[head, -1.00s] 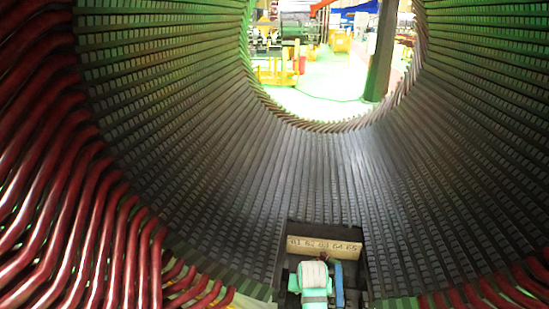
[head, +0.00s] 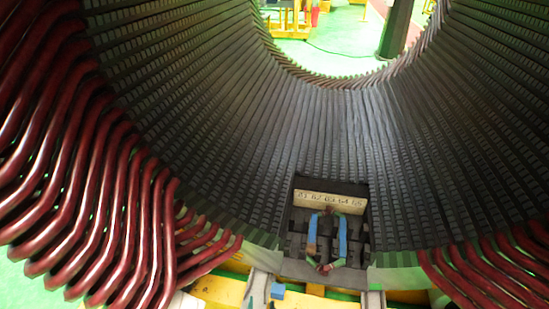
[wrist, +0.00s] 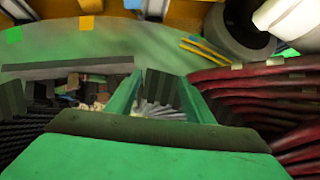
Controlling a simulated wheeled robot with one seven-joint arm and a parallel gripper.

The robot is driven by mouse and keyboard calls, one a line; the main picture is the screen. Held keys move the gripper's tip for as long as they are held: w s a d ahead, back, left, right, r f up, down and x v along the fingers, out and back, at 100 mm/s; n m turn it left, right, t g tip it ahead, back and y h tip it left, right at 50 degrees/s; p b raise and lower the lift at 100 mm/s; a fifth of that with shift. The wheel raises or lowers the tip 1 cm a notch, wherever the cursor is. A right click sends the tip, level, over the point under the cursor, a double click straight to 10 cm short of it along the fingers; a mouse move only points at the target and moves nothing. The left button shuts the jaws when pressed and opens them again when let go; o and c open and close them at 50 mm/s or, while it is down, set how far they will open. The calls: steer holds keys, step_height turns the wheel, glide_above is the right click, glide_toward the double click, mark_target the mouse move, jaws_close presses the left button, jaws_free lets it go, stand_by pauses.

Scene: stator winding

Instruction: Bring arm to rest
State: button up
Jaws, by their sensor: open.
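My gripper (wrist: 160,100) shows in the wrist view. Its two green fingers stand apart with nothing between them. Past them are a green surface (wrist: 110,45) and blurred pale strips. My arm and gripper are not in the head view now. The stator bore (head: 235,135), with dark slotted walls, fills the middle of the head view.
Dark red winding bars (head: 80,200) crowd the left of the head view, with more (head: 490,270) at lower right. In the wrist view, red bars (wrist: 255,85) lie right of the fingers and a dark ring (wrist: 240,25) is at the upper right. Yellow framing (head: 215,292) lies below.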

steer(key=s+d+r+n+t, duration=0.1)
steer(key=s+d+r+t, duration=0.1)
steer(key=s+r, duration=0.7)
steer(key=s+d+r+n+t+h, duration=0.1)
steer(key=s+d+r+t, duration=0.1)
steer(key=s+r, duration=0.8)
steer(key=s+t, duration=0.1)
steer(key=s, duration=0.7)
steer(key=shift+d+r+n, duration=0.15)
steer(key=shift+r+n, duration=0.15)
